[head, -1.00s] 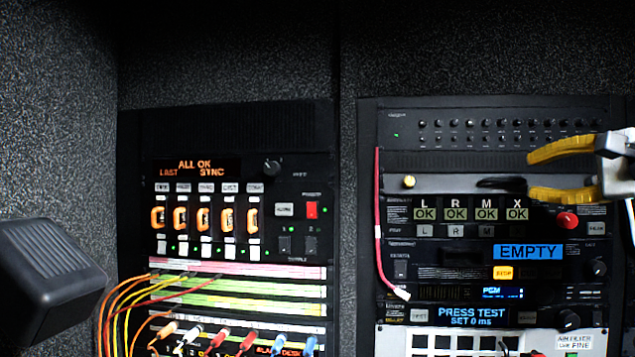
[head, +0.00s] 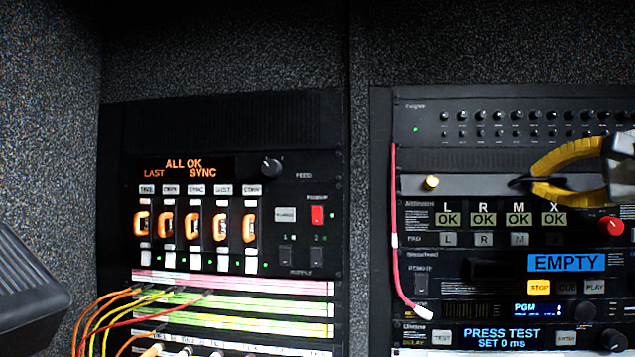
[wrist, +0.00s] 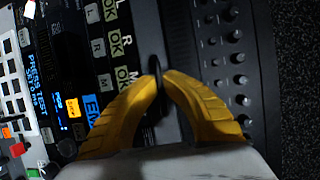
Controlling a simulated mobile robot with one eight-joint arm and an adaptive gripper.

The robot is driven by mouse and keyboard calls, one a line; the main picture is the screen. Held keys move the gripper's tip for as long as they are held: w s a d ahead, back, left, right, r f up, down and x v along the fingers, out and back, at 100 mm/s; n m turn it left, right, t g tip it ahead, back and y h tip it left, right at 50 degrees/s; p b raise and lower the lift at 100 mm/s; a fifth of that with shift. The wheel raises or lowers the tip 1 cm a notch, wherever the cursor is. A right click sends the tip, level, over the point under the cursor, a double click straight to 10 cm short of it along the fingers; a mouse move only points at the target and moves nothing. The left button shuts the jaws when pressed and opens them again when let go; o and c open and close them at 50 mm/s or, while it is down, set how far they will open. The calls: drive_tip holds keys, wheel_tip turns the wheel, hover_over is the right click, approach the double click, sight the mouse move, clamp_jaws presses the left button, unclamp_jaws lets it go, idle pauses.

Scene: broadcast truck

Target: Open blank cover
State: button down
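My gripper (head: 530,183) has yellow fingers and comes in from the right. In the wrist view its fingertips (wrist: 160,80) are drawn together on the handle. The cover looks flat in the rack, and its right part is hidden behind my gripper.
A row of small knobs (head: 530,116) lies above the cover. A red cable (head: 394,220) hangs at the left. The left rack (head: 200,215) has orange switches and cables.

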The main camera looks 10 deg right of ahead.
sight(520, 187)
drive_tip(key=shift+r+g+p, duration=0.2)
drive_tip(key=shift+g+p, duration=0.1)
drive_tip(key=shift+p, duration=0.25)
drive_tip(key=r+g+p, duration=0.1)
drive_tip(key=p, duration=0.1)
drive_tip(key=m+g+p, duration=0.1)
drive_tip(key=p, duration=0.2)
drive_tip(key=shift+r+g, duration=0.3)
drive_tip(key=shift+r, duration=0.05)
drive_tip(key=g+p, duration=0.1)
drive_tip(key=p, duration=0.1)
drive_tip(key=r+m+g+p, duration=0.1)
drive_tip(key=g+p, duration=0.1)
drive_tip(key=p, duration=0.1)
drive_tip(key=g+p, duration=0.1)
drive_tip(key=g, duration=0.1)
drive_tip(key=shift+w+r+m+g+y+p, duration=0.1)
drive_tip(key=shift+w+m+g+y+p, duration=0.05)
drive_tip(key=shift+m+g+y+p, duration=0.2)
drive_tip(key=shift+w+d+r+g, duration=0.1)
drive_tip(key=shift+w+g, duration=0.05)
drive_tip(key=shift+g, duration=0.8)
drive_tip(key=shift+m, duration=0.25)
drive_tip(key=c, duration=1.6)
unclamp_jaws()
drive_tip(key=shift+w, duration=0.1)
drive_tip(key=shift+o, duration=0.2)
